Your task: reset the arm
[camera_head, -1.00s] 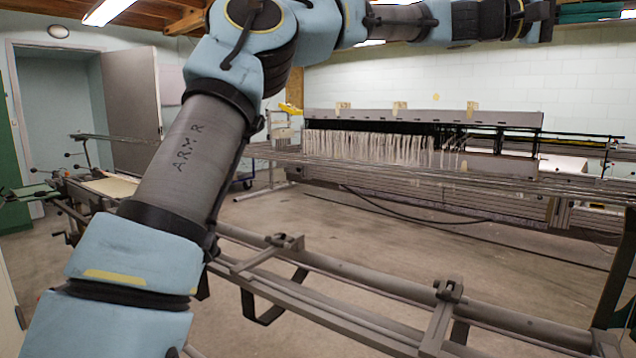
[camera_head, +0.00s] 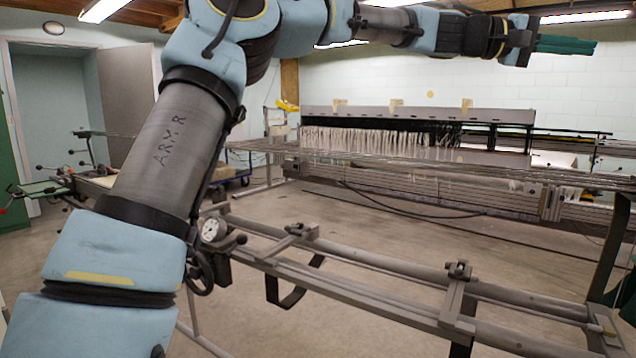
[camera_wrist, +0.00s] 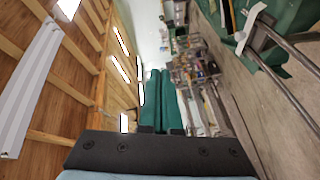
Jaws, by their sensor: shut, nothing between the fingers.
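My gripper (camera_head: 567,45) is at the upper right of the head view, at the end of my raised arm. Its green fingers lie together and point right, with nothing between them. In the wrist view my gripper (camera_wrist: 161,98) shows as two green fingers side by side, closed and empty. My arm crosses the left and top of the head view. The gripper is in free air, well apart from the loom.
A long loom (camera_head: 420,116) with a row of pale threads (camera_head: 375,139) stands behind. A metal rail frame (camera_head: 400,263) runs across the front right. An open door (camera_head: 127,98) is at the left. Wooden ceiling beams (camera_wrist: 55,85) show in the wrist view. Open floor lies between frame and loom.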

